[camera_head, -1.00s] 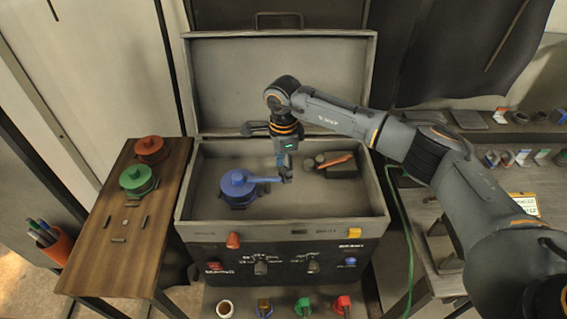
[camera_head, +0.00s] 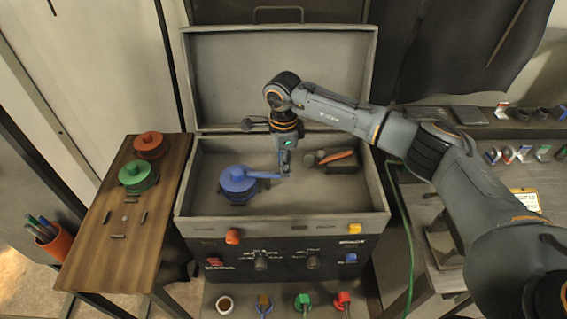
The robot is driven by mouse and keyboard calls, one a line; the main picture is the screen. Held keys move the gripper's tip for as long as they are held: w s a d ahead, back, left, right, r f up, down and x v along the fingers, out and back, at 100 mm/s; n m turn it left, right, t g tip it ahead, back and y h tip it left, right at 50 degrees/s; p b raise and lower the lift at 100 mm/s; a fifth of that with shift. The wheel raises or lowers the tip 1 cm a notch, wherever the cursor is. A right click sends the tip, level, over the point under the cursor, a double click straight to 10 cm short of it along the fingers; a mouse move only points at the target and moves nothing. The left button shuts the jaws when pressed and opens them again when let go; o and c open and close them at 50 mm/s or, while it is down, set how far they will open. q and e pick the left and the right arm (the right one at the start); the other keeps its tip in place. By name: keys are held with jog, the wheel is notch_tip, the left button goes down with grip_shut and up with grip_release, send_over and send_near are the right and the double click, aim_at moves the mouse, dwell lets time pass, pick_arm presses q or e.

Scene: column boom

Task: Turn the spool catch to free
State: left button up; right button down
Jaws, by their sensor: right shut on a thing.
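A blue spool (camera_head: 237,182) sits on the left side of the grey case's floor. A blue lever (camera_head: 264,175), which looks like its catch, sticks out from its top towards the right. My right gripper (camera_head: 284,171) points down inside the case and is shut on the outer end of this lever. The fingertips partly hide the lever's end. I cannot read any mark for the catch's free position. My left gripper is not in view.
The grey case (camera_head: 205,207) has its lid raised behind. An orange-handled tool (camera_head: 336,156) lies right of my gripper. A side table (camera_head: 98,222) on the left holds a red spool (camera_head: 150,146) and a green spool (camera_head: 137,178).

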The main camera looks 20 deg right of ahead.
jog(key=m+b, duration=0.1)
jog(key=s+m+b, duration=0.1)
jog(key=m, duration=0.1)
jog(key=shift+a+f, duration=0.15)
jog(key=shift+a, duration=0.15)
jog(key=m+b, duration=0.1)
jog(key=s+a+m+b, duration=0.1)
jog(key=m, duration=0.1)
jog(key=shift+m+b, duration=0.3)
jog(key=shift+b, duration=0.05)
jog(key=shift+s+a+m+b, duration=0.15)
jog(key=shift+a+m+b, duration=0.5)
jog(key=shift+m, duration=0.7)
jog(key=shift+s+a+m+b, duration=0.15)
jog(key=shift+a+m+b, duration=0.2)
jog(key=shift+m+b, duration=0.85)
jog(key=shift+s+a+m+b, duration=0.15)
jog(key=shift+a+m+b, duration=0.4)
jog(key=shift+m, duration=1)
jog(key=shift+r, duration=0.2)
jog(key=c, duration=1.1)
grip_release()
jog(key=shift+o, duration=0.2)
